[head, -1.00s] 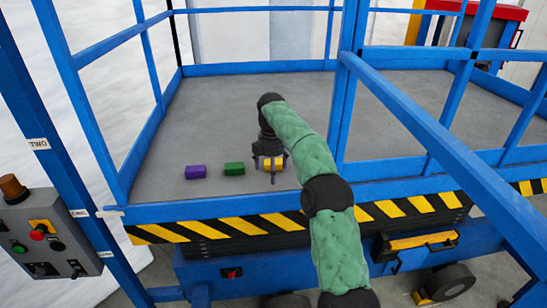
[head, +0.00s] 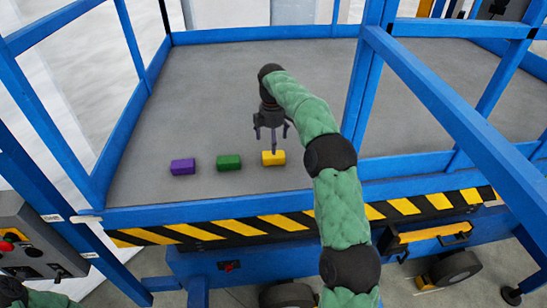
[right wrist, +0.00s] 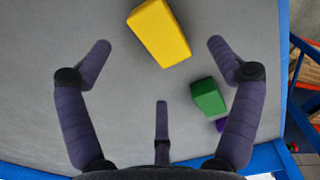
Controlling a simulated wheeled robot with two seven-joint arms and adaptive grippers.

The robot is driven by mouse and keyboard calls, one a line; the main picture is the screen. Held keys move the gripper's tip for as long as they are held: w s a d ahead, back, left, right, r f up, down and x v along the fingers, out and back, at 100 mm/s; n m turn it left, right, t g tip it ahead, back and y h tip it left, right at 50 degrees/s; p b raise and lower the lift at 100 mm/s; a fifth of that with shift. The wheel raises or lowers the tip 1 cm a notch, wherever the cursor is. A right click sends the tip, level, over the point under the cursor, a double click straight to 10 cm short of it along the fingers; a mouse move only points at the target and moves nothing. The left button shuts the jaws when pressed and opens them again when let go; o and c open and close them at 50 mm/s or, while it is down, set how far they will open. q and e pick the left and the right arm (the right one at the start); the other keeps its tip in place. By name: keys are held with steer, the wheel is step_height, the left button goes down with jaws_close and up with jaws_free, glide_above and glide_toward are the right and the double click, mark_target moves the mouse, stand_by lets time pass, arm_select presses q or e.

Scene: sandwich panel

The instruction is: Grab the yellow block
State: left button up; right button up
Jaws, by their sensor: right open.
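The yellow block (head: 273,158) lies on the grey platform floor, at the right end of a row with the green block (head: 229,162) and the purple block (head: 183,167). My right gripper (head: 271,138) is open and empty, just above and behind the yellow block, with one finger overlapping the block's top edge in the picture. In the right wrist view the yellow block (right wrist: 160,32) lies beyond the spread fingers (right wrist: 159,58), not between them. My left gripper is not visible.
Blue rails (head: 371,90) enclose the platform, with an upright close to the right of my right arm. A black-and-yellow striped edge (head: 240,227) runs along the front. The grey floor (head: 210,90) behind the blocks is clear. A control box (head: 30,240) hangs at left.

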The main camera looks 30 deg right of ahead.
mark_target(273, 158)
steer(key=shift+w+d+f, duration=0.1)
steer(key=shift+d+f, duration=0.05)
steer(key=shift+f, duration=1.6)
steer(key=shift+w+d+f, duration=0.1)
steer(key=shift+d+f, duration=0.05)
steer(key=shift+f, duration=1.6)
steer(key=shift+s, duration=0.1)
steer(key=c, duration=1.3)
